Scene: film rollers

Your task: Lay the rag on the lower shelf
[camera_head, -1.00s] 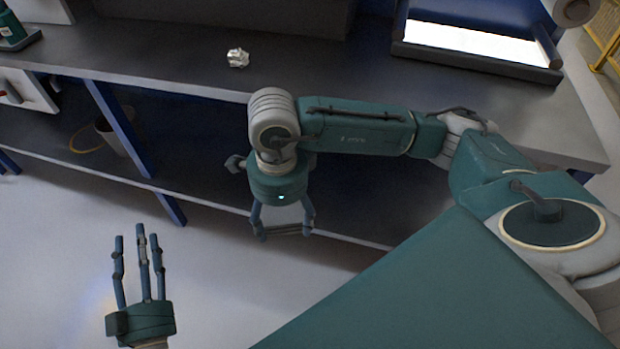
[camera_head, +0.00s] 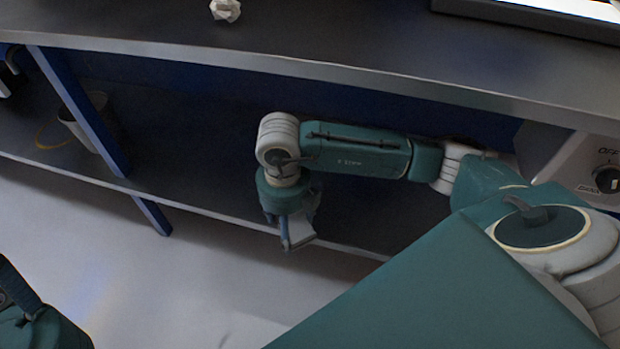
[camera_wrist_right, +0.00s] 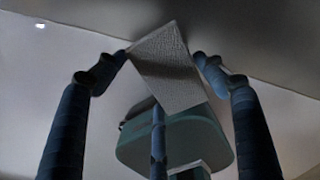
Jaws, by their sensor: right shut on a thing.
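The rag (camera_wrist_right: 172,75) is a pale grey, finely textured flat piece in the right wrist view. My right gripper (camera_head: 288,222) is shut on it, with fingers on both sides of the rag. In the head view, a small pale part of the rag (camera_head: 302,232) shows beside the fingers; the rest is hidden. The right gripper appears over the front edge of the lower shelf (camera_head: 190,165), a dark board under the worktop. Its height above the shelf is hard to tell. My left gripper (camera_head: 22,305) is partly in view at the lower left corner, its fingers mostly cut off.
A blue post (camera_head: 85,110) divides the shelf. A white box with a knob (camera_head: 585,170) is at right. The shelf's middle looks clear.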

